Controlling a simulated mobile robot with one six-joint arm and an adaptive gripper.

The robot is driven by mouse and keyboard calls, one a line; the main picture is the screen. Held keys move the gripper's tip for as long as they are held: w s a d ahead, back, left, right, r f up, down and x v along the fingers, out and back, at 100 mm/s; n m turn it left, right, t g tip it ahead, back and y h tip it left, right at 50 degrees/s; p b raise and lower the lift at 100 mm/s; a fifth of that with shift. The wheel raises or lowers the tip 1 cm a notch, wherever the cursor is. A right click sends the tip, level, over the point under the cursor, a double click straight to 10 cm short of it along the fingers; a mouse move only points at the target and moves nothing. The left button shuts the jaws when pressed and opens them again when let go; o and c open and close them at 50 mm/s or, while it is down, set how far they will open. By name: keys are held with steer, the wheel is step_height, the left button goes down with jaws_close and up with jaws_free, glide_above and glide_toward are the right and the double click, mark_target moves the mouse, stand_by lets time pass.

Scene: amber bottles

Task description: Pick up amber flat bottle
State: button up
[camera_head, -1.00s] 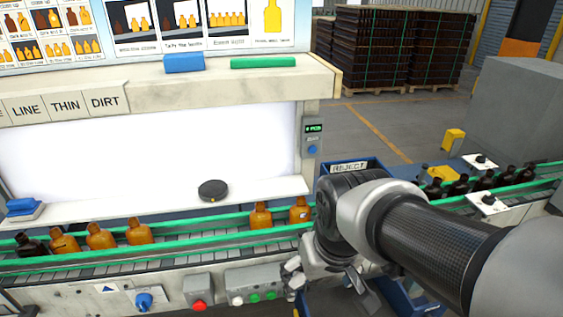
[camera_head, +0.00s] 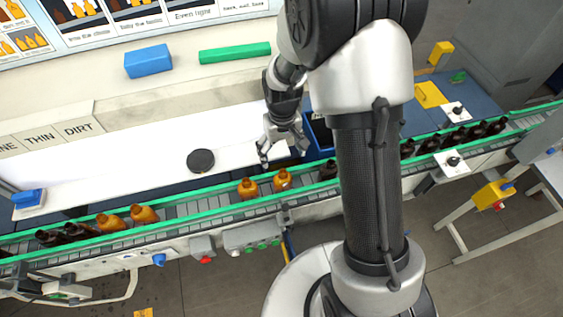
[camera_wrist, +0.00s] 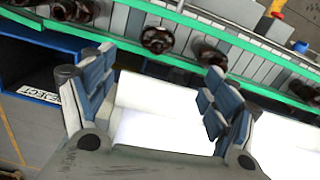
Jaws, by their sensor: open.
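Two amber bottles stand close together on the conveyor in the head view: a left one (camera_head: 248,188) and a right one (camera_head: 282,181) with a pale patch near its top. Two more amber bottles, one (camera_head: 110,222) and another (camera_head: 143,214), are farther left on the belt. I cannot tell which is the flat one. My gripper (camera_head: 283,152) is open and empty, apart from the bottles, near the right end of the white panel, beyond the belt.
Dark bottles (camera_head: 75,231) stand at the left of the belt, and several more (camera_head: 458,136) at the right. Green rails (camera_head: 195,193) line the conveyor. A black disc (camera_head: 201,161) lies on the white panel. A blue reject bin (camera_head: 320,134) is right of my gripper.

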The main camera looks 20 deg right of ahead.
mark_target(282, 173)
step_height(282, 173, down, 12)
steer(key=b, duration=0.7)
steer(key=shift+s, duration=0.15)
steer(key=shift+w+d+f+b, duration=0.1)
steer(key=shift+w+f+b, duration=0.05)
steer(key=shift+f+b, duration=1.05)
steer(key=shift+w+d+f+b, duration=0.15)
steer(key=shift+f+b, duration=0.5)
steer(key=shift+f, duration=0.9)
steer(key=shift+a+r, duration=0.1)
steer(key=shift+r, duration=0.05)
steer(key=shift+c, duration=0.6)
steer(key=c, duration=1.1)
steer(key=shift+r, duration=0.1)
